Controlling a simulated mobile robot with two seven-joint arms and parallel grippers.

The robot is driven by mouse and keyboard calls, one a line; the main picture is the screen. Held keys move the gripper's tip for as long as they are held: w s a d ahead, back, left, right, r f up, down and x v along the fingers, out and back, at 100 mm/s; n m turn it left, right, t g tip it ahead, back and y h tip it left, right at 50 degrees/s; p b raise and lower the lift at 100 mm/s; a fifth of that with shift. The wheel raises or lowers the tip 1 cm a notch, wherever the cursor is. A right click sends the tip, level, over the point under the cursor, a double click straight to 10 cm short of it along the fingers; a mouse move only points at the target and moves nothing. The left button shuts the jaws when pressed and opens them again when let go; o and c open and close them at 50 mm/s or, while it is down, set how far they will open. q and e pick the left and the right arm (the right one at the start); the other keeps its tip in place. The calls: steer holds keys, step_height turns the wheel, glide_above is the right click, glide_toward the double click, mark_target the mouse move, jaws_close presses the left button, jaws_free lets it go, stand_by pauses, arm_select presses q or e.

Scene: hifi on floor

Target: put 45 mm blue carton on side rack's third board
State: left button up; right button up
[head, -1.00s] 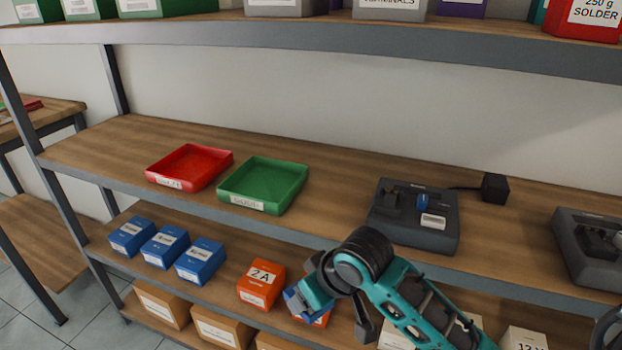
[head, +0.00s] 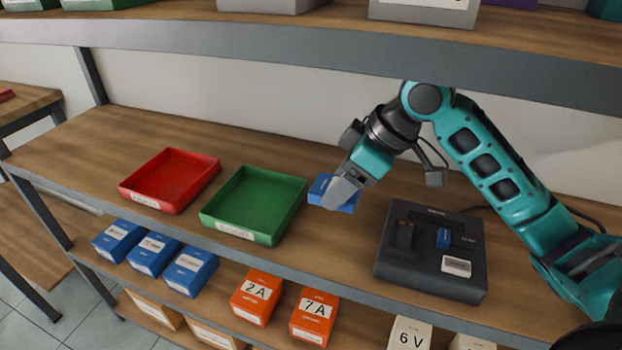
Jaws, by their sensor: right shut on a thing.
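My right gripper (head: 343,188) is shut on a blue carton (head: 322,190), part of which its fingers hide. It is over the wooden board (head: 330,245) that bears the trays, between the green tray and the dark grey device. I cannot tell whether the carton touches the board. Several other blue cartons, one of them here (head: 154,254), stand in a row on the board below, at the left. My left gripper is not in view.
A red tray (head: 170,180) and a green tray (head: 254,205) lie on the same board. A dark grey device (head: 432,252) stands to the right. Orange cartons (head: 256,297) stand below. A board (head: 300,45) runs overhead. A side rack (head: 40,118) is at far left.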

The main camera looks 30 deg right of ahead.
mark_target(328, 236)
step_height(328, 236, down, 10)
steer(key=shift+r, duration=0.1)
stand_by(0.4)
steer(key=shift+f, duration=0.25)
steer(key=o, duration=1)
steer(key=shift+r, duration=0.1)
steer(key=v, duration=1.2)
steer(key=shift+r, duration=0.15)
